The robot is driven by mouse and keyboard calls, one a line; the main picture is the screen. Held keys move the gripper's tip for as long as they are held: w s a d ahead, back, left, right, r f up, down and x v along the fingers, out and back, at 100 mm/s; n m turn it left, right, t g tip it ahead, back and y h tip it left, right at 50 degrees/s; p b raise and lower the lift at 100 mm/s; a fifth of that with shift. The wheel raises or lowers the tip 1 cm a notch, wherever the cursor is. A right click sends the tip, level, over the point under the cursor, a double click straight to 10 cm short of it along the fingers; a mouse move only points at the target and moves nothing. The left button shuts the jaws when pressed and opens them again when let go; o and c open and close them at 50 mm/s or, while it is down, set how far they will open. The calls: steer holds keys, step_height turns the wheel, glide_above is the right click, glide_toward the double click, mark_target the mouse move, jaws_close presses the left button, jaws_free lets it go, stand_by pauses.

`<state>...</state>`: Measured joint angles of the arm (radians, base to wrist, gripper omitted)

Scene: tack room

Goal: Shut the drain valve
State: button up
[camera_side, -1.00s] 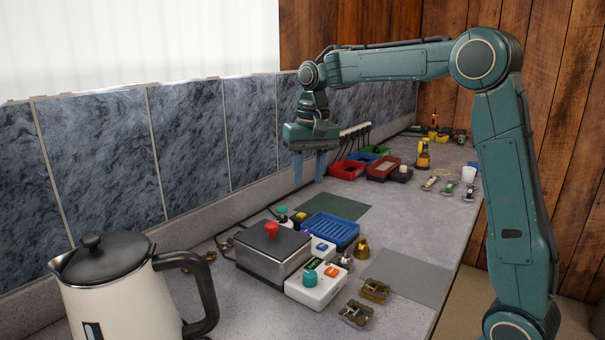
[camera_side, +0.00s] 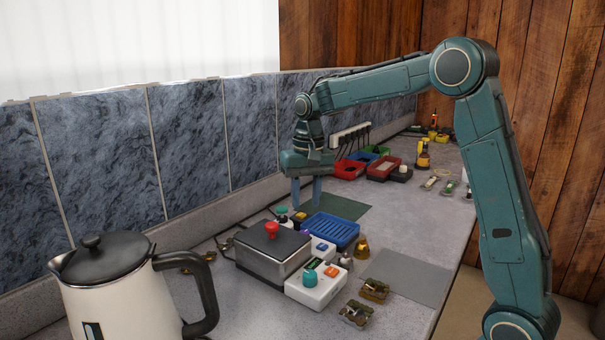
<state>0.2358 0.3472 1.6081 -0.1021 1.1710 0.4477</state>
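No part is plainly marked as the drain valve, and I cannot tell which one it is. A grey metal box (camera_side: 272,253) with a red knob (camera_side: 271,230) on its dark top stands mid-counter. Two small brass-and-green pieces (camera_side: 374,290) lie at the front right, too small to make out. A dull brass piece (camera_side: 190,262) lies behind the kettle, partly hidden. My gripper (camera_side: 306,204) points down, its two blue fingers apart with nothing seen between them. It is low over the counter, behind the metal box and near a small yellow block (camera_side: 300,216).
A white kettle (camera_side: 125,300) fills the front left. A blue ribbed tray (camera_side: 331,230), white boxes with a teal knob (camera_side: 311,276) and a brass bell-shaped piece (camera_side: 362,248) crowd around the metal box. Red bins (camera_side: 350,169) stand farther back.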

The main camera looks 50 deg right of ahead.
mark_target(304, 232)
step_height(304, 232, down, 8)
steer(key=shift+w+a+f, duration=0.1)
steer(key=shift+a+f, duration=0.05)
stand_by(0.3)
steer(key=c, duration=0.7)
